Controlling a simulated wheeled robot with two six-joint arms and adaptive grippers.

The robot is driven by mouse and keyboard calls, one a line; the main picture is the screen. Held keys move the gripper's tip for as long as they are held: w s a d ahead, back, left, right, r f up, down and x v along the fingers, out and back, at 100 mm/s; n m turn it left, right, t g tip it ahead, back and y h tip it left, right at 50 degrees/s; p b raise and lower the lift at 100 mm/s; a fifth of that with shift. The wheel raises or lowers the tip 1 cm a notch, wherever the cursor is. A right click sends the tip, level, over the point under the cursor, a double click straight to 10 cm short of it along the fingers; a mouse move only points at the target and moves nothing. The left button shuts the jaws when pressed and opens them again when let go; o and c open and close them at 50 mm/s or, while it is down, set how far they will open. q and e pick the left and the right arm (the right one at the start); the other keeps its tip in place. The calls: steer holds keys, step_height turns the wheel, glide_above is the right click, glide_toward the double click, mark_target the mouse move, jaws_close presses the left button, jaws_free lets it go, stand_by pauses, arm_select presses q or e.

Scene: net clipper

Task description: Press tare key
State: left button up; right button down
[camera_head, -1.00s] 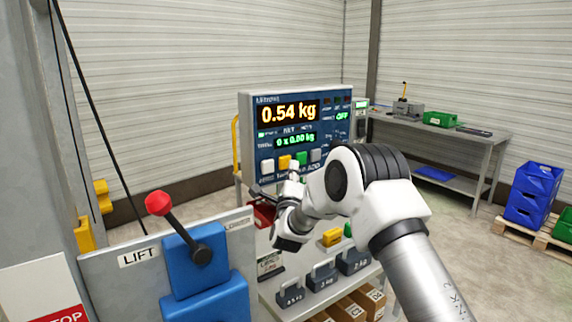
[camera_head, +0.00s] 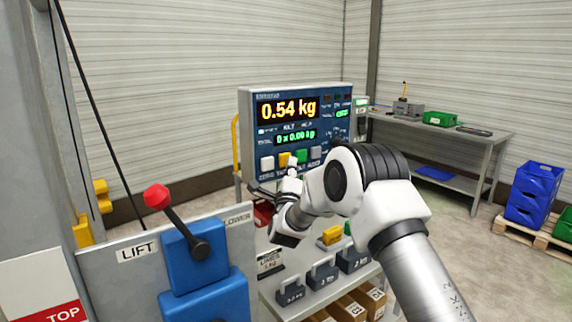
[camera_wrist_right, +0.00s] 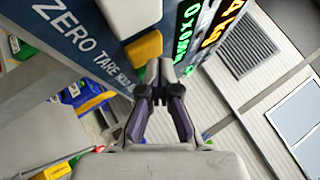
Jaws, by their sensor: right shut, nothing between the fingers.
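The scale panel (camera_head: 340,100) is a blue box in the head view, showing 0.54 kg in yellow and a green 0 x 0.00 kg line. The yellow tare key (camera_head: 285,160) sits in its lower key row, between a white zero key (camera_head: 267,164) and a green key (camera_head: 301,157). My right gripper (camera_wrist_right: 159,68) is shut and empty. In the wrist view its fingertips are close beside the yellow key (camera_wrist_right: 144,47); whether they touch it I cannot tell. In the head view the wrist partly hides the panel's lower edge. My left gripper is out of view.
A blue lever box (camera_head: 197,255) with a red knob and LIFT label stands at the front left. Iron weights (camera_head: 322,275) and a yellow block (camera_head: 332,236) lie on the shelf below the panel. A workbench (camera_head: 478,145) and blue bins (camera_head: 532,195) stand farther right.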

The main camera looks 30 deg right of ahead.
steer(key=shift+w+b, duration=0.3)
steer(key=shift+w, duration=0.15)
stand_by(0.6)
steer(key=shift+s, duration=0.1)
steer(key=shift+s+b, duration=0.5)
steer(key=shift+s, duration=0.25)
steer(key=s+b, duration=0.2)
steer(key=s, duration=0.3)
steer(key=shift+d, duration=0.2)
